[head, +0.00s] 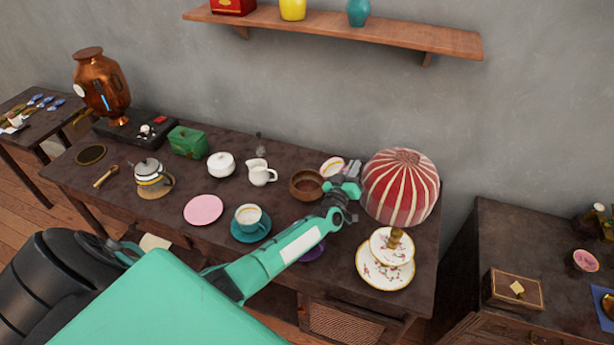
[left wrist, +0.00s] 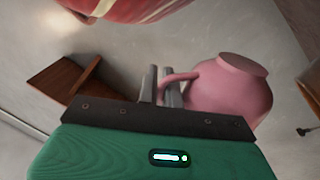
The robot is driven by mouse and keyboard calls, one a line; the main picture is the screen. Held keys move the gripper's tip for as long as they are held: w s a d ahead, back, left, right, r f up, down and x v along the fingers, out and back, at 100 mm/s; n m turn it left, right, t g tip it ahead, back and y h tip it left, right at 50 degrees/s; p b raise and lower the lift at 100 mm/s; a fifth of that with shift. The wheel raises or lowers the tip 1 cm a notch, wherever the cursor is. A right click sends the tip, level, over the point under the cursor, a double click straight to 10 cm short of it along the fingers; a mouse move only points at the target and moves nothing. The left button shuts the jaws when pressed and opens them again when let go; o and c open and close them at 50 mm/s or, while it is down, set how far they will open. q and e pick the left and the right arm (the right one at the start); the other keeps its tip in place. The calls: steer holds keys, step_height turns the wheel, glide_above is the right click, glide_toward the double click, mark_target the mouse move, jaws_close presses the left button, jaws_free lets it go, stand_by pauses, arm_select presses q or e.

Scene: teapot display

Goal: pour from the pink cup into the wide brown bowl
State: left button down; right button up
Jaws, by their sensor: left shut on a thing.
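The pink cup shows large in the left wrist view (left wrist: 230,85), with its handle between the fingers of my left gripper (left wrist: 165,85). In the head view my left gripper (head: 352,172) is shut on it above the back of the table. The cup (head: 331,167) shows there as a small pale rim with an orange-brown inside. The wide brown bowl (head: 306,184) stands on the table, just left of and below the cup in the picture. I cannot tell the cup's exact tilt. No stream is visible. My right gripper is not in view.
A red-and-white striped dome (head: 402,188) stands close right of my gripper. A white creamer (head: 261,173) stands left of the bowl. A teal cup (head: 249,217), a pink plate (head: 203,210) and a tiered stand (head: 385,268) are nearer. A wall shelf (head: 350,32) is above.

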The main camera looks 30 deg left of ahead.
arm_select(q)
steer(key=d+m+p, duration=0.1)
steer(key=p, duration=0.1)
steer(key=w+d+r+m+g+p, duration=0.1)
steer(key=m+p, duration=0.1)
steer(key=w+d+m+p, duration=0.1)
steer(key=d+p, duration=0.1)
steer(key=p, duration=0.1)
steer(key=shift+d+r+h, duration=0.1)
steer(key=shift+r+h, duration=0.2)
steer(key=shift+w+d+r+m+g+p, duration=0.1)
steer(key=shift+d+r+m+g+p, duration=0.1)
steer(key=shift+d+m+g+p, duration=0.45)
steer(key=shift+f+m+p, duration=0.1)
steer(key=shift+m+p, duration=0.25)
steer(key=shift+w, duration=0.1)
